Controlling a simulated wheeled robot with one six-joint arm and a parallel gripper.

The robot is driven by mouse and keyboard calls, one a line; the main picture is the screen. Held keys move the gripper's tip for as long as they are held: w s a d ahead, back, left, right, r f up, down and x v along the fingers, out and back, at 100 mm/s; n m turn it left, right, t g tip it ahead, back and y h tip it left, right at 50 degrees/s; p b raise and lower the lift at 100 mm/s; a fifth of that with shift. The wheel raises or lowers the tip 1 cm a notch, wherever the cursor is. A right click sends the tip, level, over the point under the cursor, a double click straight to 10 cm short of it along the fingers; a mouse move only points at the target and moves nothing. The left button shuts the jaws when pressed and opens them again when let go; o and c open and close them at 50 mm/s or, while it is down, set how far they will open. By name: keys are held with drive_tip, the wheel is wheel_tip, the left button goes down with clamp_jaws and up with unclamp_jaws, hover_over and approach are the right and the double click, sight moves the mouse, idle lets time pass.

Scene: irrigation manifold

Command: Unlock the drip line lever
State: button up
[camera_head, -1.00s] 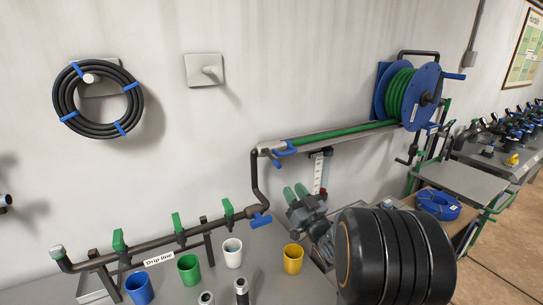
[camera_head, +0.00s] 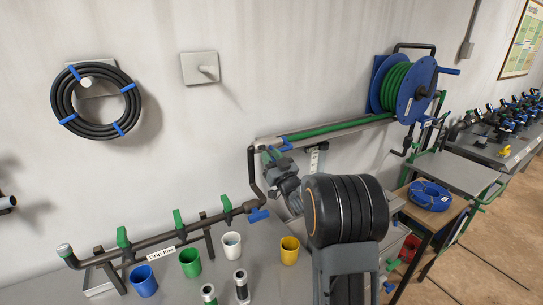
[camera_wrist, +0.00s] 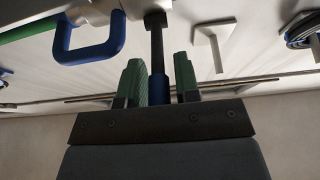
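The drip line (camera_head: 150,242) is a dark pipe with a "Drip line" label and several green levers (camera_head: 178,220). A blue lever (camera_head: 259,215) sits at its right end, below the bent riser pipe (camera_head: 254,180). My gripper (camera_head: 271,156) points up near the riser's top and the hose rail's left end, above and right of that lever. In the wrist view, my gripper's green fingers (camera_wrist: 160,80) stand apart on either side of a black rod with a blue end (camera_wrist: 158,88). I cannot tell whether they touch it, or which part it is.
A blue loop handle (camera_wrist: 90,45) is close beside the fingers in the wrist view. The hose rail (camera_head: 335,129) leads right to a blue reel (camera_head: 417,90). Blue, green, white and yellow cups (camera_head: 290,250) stand on the bench below.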

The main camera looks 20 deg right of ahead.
clamp_jaws()
idle(0.3)
